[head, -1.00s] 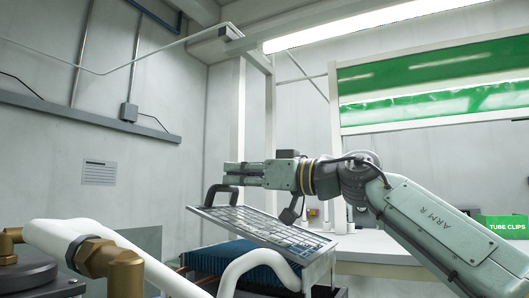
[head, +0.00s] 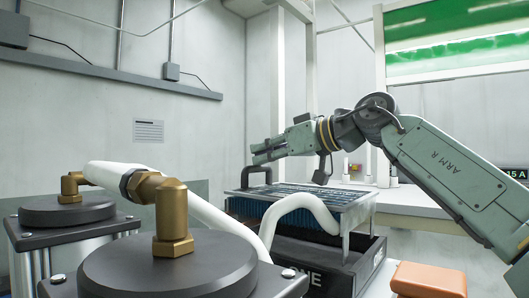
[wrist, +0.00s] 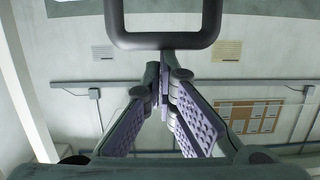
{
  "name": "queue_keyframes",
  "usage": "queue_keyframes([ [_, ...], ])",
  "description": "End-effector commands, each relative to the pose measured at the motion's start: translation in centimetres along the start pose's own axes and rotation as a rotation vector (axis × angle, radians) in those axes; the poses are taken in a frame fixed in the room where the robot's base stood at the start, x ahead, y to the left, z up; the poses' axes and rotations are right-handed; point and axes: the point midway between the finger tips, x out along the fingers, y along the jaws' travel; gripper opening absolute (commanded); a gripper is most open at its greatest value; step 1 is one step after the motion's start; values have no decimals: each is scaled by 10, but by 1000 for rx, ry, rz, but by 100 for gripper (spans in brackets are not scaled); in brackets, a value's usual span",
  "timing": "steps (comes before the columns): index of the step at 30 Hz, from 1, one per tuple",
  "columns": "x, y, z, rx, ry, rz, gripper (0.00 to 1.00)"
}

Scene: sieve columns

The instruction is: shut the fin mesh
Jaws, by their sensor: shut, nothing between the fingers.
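The fin mesh (head: 335,196) is a grey framed grid that lies flat, or nearly so, over the blue fins (head: 248,209). I cannot tell whether a small gap is left under its edge. Its dark loop handle (head: 257,170) stands at the left end. My gripper (head: 254,155) is shut and empty, just above the handle in the head view. In the wrist view the fingertips (wrist: 164,76) come together just below the handle (wrist: 162,41), with nothing between them. I cannot tell whether they touch it.
A thick white hose (head: 305,203) arches in front of the fin unit and partly hides it. Brass fittings (head: 172,207) on dark round caps (head: 168,270) stand in the foreground. An orange-brown block (head: 428,280) is at the lower right. A white bench (head: 425,200) is behind.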

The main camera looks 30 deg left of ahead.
Motion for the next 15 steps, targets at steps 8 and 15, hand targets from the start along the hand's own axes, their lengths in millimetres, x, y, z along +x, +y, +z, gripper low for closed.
queue_keyframes([
  [8, -9, 1, 0, 0, 2, 2, 0],
  [15, -55, 2, 0, 2, 2, 5, 0],
])
